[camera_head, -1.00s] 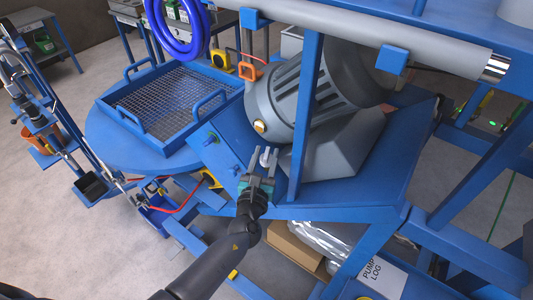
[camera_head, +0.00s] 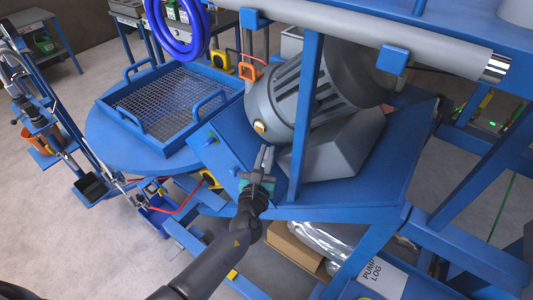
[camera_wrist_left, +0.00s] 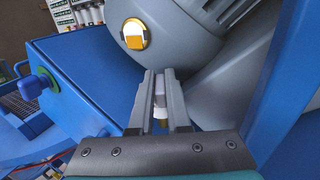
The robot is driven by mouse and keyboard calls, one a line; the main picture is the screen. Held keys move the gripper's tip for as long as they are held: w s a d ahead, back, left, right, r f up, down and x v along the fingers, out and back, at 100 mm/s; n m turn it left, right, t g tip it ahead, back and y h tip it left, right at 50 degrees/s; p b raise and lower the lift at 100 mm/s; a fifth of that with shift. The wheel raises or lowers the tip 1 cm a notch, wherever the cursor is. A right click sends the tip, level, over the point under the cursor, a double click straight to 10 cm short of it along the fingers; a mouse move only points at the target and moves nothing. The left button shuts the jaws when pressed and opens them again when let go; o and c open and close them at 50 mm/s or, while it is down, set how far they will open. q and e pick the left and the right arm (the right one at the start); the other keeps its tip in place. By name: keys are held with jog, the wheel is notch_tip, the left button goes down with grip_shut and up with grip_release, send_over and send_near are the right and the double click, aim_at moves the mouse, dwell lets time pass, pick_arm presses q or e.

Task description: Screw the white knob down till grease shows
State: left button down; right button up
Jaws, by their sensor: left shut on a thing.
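The white knob (camera_wrist_left: 159,97) shows in the left wrist view between my two fingers, with a small brass-coloured piece just below it. My left gripper (camera_wrist_left: 160,88) is shut on the knob, one finger on each side. In the head view my left gripper (camera_head: 266,158) is in front of the sloped blue panel, below the grey motor. There its fingers hide most of the knob. No grease can be made out. My right gripper is not in view.
The grey motor (camera_head: 283,98) with a yellow plug stands close behind my fingers. A blue post (camera_head: 306,120) rises just to the right. A blue-framed mesh tray (camera_head: 172,98) lies to the left. A cardboard box (camera_head: 292,250) sits below.

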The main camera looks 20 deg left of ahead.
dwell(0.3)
pick_arm(q)
jog(key=m+h+b, duration=0.2)
jog(key=h, duration=0.1)
jog(key=shift+a+f+b, duration=0.15)
jog(key=shift+b, duration=0.15)
jog(key=m+g+h+b, duration=0.1)
jog(key=m+h+b, duration=0.2)
jog(key=h+b, duration=0.2)
jog(key=shift+b, duration=0.85)
jog(key=shift+m+g+h+b, duration=0.3)
jog(key=shift+m+h+b, duration=0.1)
jog(key=shift+h+b, duration=0.15)
jog(key=shift+r, duration=0.2)
jog(key=c, duration=0.9)
grip_release()
jog(key=shift+s, duration=0.1)
